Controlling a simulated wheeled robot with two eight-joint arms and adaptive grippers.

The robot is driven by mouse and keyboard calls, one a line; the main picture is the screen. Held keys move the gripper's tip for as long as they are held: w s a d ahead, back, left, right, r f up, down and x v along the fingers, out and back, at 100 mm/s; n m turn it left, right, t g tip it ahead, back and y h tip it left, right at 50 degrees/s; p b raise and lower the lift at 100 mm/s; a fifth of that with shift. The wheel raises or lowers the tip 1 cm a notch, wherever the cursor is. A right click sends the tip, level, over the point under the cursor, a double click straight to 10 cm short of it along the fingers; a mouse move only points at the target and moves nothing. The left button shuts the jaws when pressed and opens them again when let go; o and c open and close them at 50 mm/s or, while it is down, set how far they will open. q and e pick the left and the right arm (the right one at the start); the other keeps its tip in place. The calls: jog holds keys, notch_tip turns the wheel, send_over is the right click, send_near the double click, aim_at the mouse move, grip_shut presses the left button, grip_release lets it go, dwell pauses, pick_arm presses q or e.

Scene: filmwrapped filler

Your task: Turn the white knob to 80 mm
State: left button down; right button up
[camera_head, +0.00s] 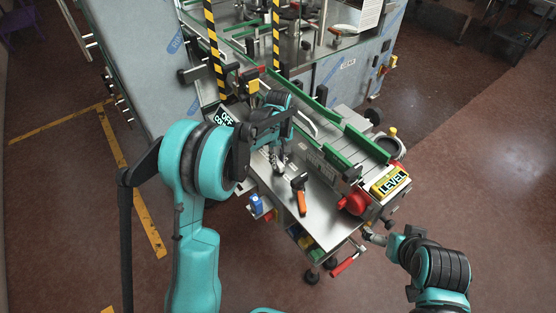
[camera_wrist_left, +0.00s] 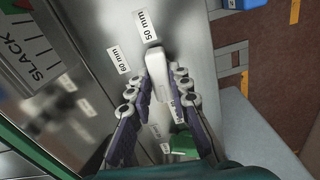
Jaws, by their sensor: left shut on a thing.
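The white knob (camera_wrist_left: 156,66) shows in the left wrist view on a grey metal panel (camera_wrist_left: 105,25). Its narrow end points toward the "50 mm" label (camera_wrist_left: 148,30); the "60 mm" label (camera_wrist_left: 121,60) lies to its left. My left gripper (camera_wrist_left: 161,88) is shut on the knob, one dark finger on each side. In the head view my left gripper (camera_head: 278,158) is down at the machine's front, and the knob is hidden there. An 80 mm label cannot be read. My right gripper (camera_head: 374,237) is at the lower right, clear of the knob; its jaws are too small to judge.
A metal shelf (camera_head: 322,212) with an orange-handled tool (camera_head: 300,197) lies beside my left gripper. Green conveyor rails (camera_head: 366,143), a red knob (camera_head: 354,203) and a yellow LEVEL sign (camera_head: 391,185) are to the right. Open brown floor (camera_head: 480,185) lies at the right.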

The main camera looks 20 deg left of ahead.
aim_at(278, 161)
pick_arm(q)
jog(key=shift+n, duration=0.7)
jog(key=c, duration=1.4)
grip_release()
notch_tip(278, 161, up, 12)
